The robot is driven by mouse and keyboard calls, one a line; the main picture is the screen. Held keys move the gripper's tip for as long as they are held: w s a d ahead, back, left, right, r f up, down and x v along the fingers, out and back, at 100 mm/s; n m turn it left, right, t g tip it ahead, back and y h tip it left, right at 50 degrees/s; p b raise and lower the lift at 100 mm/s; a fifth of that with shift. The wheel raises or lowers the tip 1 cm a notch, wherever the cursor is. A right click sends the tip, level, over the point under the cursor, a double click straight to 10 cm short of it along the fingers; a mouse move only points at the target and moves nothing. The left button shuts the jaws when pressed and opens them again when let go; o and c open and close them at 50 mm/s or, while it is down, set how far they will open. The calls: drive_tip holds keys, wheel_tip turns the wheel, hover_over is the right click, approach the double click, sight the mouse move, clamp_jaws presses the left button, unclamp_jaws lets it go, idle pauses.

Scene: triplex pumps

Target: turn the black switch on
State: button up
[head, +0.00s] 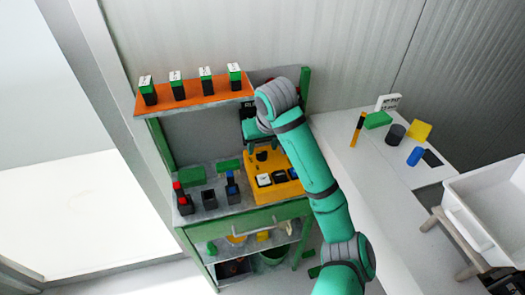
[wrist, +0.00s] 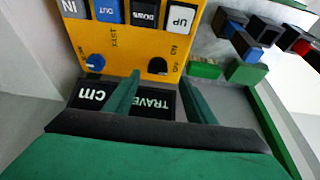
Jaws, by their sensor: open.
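The black switch (wrist: 157,65) is a round knob on a yellow control panel (wrist: 128,45), with ON and OFF lettering beside it in the wrist view. In the head view the panel (head: 288,188) lies on the workbench, and a dark knob, likely the black switch (head: 262,156), shows just below my gripper. My gripper (wrist: 159,77) is open and empty. Its two green fingers point at the panel, one on either side of the black switch in the picture. I cannot tell whether they touch it. In the head view my gripper (head: 256,133) is partly hidden by my wrist.
A blue knob (wrist: 95,63) sits left of the black switch. IN, OUT, DOWN and UP buttons (wrist: 145,14) line the panel above. A black display (wrist: 150,103) lies behind my fingers. Green blocks (wrist: 204,69) and red and blue switches (head: 232,184) stand beside the panel.

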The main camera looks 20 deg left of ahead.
sight(262, 153)
drive_tip(key=shift+x, duration=2.5)
drive_tip(key=shift+w+d, duration=0.1)
drive_tip(key=shift+w, duration=0.1)
drive_tip(key=c, duration=1)
